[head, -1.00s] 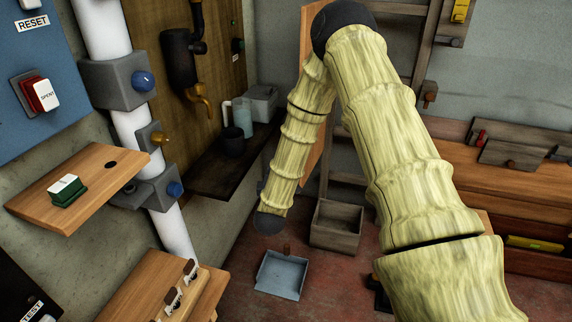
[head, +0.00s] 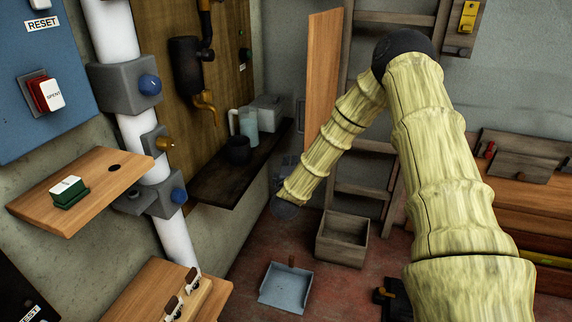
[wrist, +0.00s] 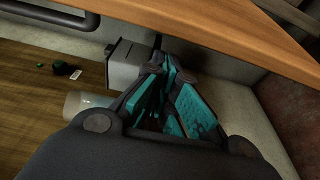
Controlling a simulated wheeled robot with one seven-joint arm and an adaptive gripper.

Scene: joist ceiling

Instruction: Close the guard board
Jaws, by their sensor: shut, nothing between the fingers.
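An orange-brown wooden board (head: 324,80), which looks like the guard board, stands upright and swung out from the wall near the back corner, just left of the ladder-like rack. My forearm crosses in front of its lower part. In the wrist view a wooden board (wrist: 200,28), probably the same one, runs across the top, close beyond the fingers. My gripper (wrist: 172,72) is shut and empty, with its teal-padded fingers together below the board's edge. I cannot tell if they touch it. In the head view the gripper is not clearly visible past the dark wrist joint.
A dark shelf (head: 238,168) on the left wall holds a grey box (head: 266,112), a jug and a dark cup. A brown panel with a brass tap (head: 206,105) is above it. A wooden crate (head: 342,238) and a blue-grey tray (head: 286,287) sit on the floor.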

